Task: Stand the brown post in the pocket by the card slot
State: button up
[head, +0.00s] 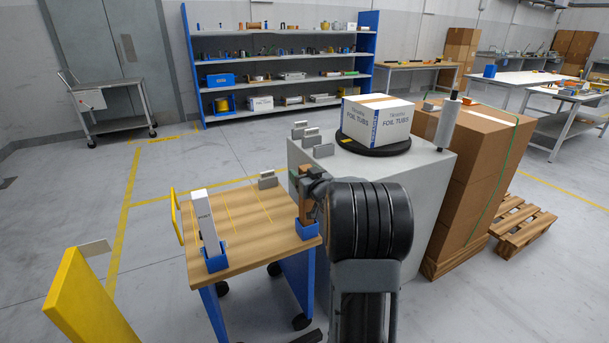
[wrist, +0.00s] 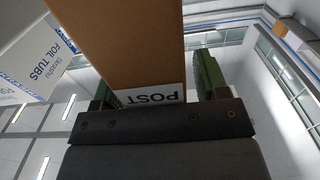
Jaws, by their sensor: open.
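The brown post (head: 305,207) stands about upright at the right end of the wood-topped table (head: 245,215), its lower end apparently inside a blue pocket (head: 308,231). My gripper (head: 308,180) is at the post's upper part. In the wrist view the post (wrist: 140,45), with a white "POST" label, is between my gripper's green fingers (wrist: 157,85). A gap shows at the right finger; the left finger is close beside the post, and I cannot tell whether it touches. A grey slotted block (head: 267,181), perhaps the card slot, is at the table's back edge.
A white post (head: 206,222) stands in another blue pocket (head: 215,261) at the table's left. A grey-white cabinet (head: 405,180) behind carries a "FOIL TUBS" box (head: 378,122) on a black turntable and several grey blocks. Yellow panels stand at left. The tabletop's middle is clear.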

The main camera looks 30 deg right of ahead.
jog(key=s+a+p, duration=0.2)
jog(key=s, duration=1)
jog(key=s+a+f+g+h, duration=0.1)
jog(key=s+a+f+g, duration=0.15)
jog(key=a+g, duration=0.7)
jog(key=s+a+f+g+y, duration=0.1)
jog(key=s+a+f+g, duration=0.1)
jog(key=s+a, duration=0.4)
jog(key=s+a+f+n+g+y, duration=0.1)
jog(key=s+a+f+g+y, duration=0.1)
jog(key=s+a, duration=0.4)
jog(key=a+g, duration=0.1)
jog(key=a, duration=0.1)
jog(key=shift+a+n+y, duration=0.3)
jog(key=shift+a, duration=0.05)
jog(key=shift+s+r+g, duration=0.1)
jog(key=shift+g, duration=0.15)
